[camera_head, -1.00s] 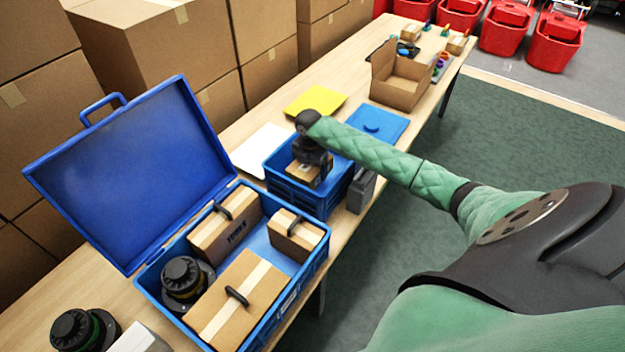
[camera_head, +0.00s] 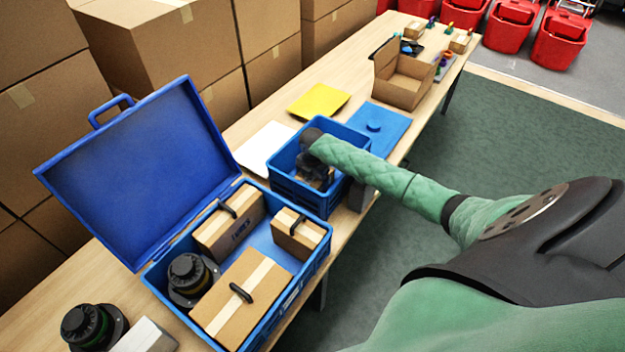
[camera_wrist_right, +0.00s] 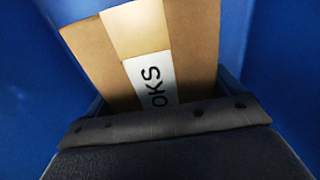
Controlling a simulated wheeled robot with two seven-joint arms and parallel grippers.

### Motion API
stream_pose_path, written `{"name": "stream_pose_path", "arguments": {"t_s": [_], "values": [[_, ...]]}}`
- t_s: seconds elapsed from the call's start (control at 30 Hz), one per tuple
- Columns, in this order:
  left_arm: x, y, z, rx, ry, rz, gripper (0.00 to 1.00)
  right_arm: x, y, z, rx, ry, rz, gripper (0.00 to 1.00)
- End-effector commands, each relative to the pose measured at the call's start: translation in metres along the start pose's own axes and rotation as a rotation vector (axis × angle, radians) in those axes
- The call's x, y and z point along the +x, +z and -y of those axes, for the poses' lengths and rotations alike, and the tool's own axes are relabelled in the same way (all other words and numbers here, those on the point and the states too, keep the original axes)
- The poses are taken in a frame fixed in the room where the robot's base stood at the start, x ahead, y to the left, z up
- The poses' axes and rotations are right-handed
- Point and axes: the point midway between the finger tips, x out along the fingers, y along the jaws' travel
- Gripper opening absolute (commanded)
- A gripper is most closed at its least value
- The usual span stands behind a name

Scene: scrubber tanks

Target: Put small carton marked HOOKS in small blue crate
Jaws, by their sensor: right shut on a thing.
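The small blue crate (camera_head: 295,190) stands on the table just behind the large open blue case. My right gripper (camera_head: 318,172) reaches down inside it and is shut on the small carton. In the right wrist view the carton (camera_wrist_right: 195,50) is held at my right gripper (camera_wrist_right: 170,115), with "OKS" readable on its white label and blue crate walls around it. In the head view the carton is mostly hidden by the gripper. Whether it touches the crate floor cannot be told. My left gripper is not in view.
The blue case (camera_head: 150,280) holds several cartons and a black-topped round device (camera_head: 190,274).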

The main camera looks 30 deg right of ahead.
Motion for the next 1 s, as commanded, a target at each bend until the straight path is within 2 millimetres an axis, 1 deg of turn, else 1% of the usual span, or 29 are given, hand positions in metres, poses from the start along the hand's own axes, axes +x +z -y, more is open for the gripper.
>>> {"name": "stream_pose_path", "arguments": {"t_s": [0.03,0.07,0.1,0.3,0.4,0.47,0.57,0.63,0.7,0.8,1.0], "values": [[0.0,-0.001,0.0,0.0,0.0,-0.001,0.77,0.001,0.0,0.0,0.0,0.0,0.0,0.62],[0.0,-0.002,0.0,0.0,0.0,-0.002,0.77,0.002,0.0,0.0,0.0,0.0,0.0,0.93],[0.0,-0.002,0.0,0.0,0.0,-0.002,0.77,0.001,0.0,0.0,0.0,0.0,0.0,1.0],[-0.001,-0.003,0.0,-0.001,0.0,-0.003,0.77,0.001,0.0,0.0,0.0,0.0,0.0,1.0],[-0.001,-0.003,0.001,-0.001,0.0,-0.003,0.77,-0.002,0.0,0.0,0.0,0.0,0.0,1.0],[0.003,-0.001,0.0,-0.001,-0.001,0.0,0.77,-0.005,0.001,0.0,0.0,0.0,0.0,1.0],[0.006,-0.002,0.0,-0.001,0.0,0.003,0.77,-0.017,0.001,-0.001,0.0,0.002,0.002,1.0],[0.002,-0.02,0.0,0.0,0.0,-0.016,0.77,-0.029,0.001,0.0,-0.001,0.002,0.003,1.0],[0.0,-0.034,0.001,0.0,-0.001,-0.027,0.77,-0.043,0.001,-0.001,-0.002,0.002,0.002,1.0],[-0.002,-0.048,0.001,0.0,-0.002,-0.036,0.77,-0.063,0.001,0.0,-0.001,0.002,0.002,1.0],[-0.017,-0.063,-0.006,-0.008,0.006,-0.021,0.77,-0.097,0.0,-0.001,-0.001,0.001,0.001,1.0]]}}
